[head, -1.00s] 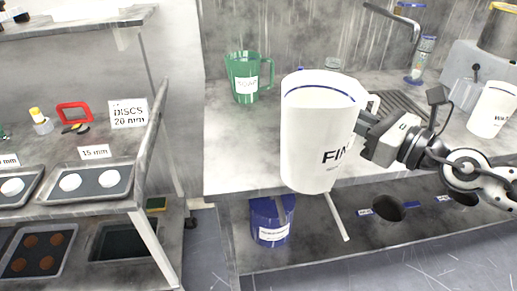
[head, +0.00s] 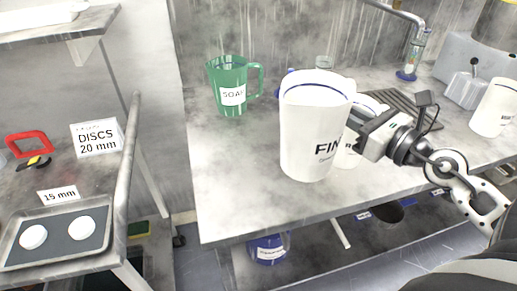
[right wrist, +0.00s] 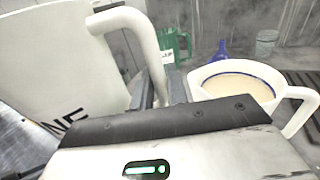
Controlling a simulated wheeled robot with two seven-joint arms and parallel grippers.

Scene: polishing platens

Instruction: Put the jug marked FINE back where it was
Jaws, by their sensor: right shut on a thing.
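The white jug marked FINE (head: 312,125) is upright at the front of the grey counter (head: 225,190) in the head view. My right gripper (head: 358,124) is shut on its handle, from the right. In the right wrist view the jug (right wrist: 60,70) fills the left side, with the handle between my fingers (right wrist: 160,92). I cannot tell whether its base touches the counter. A second white jug (head: 371,104) stands close behind it, partly hidden; the right wrist view shows cream-coloured liquid inside it (right wrist: 240,85). My left gripper is not in view.
A blue container (head: 267,249) is below. The counter left of the FINE jug is clear.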

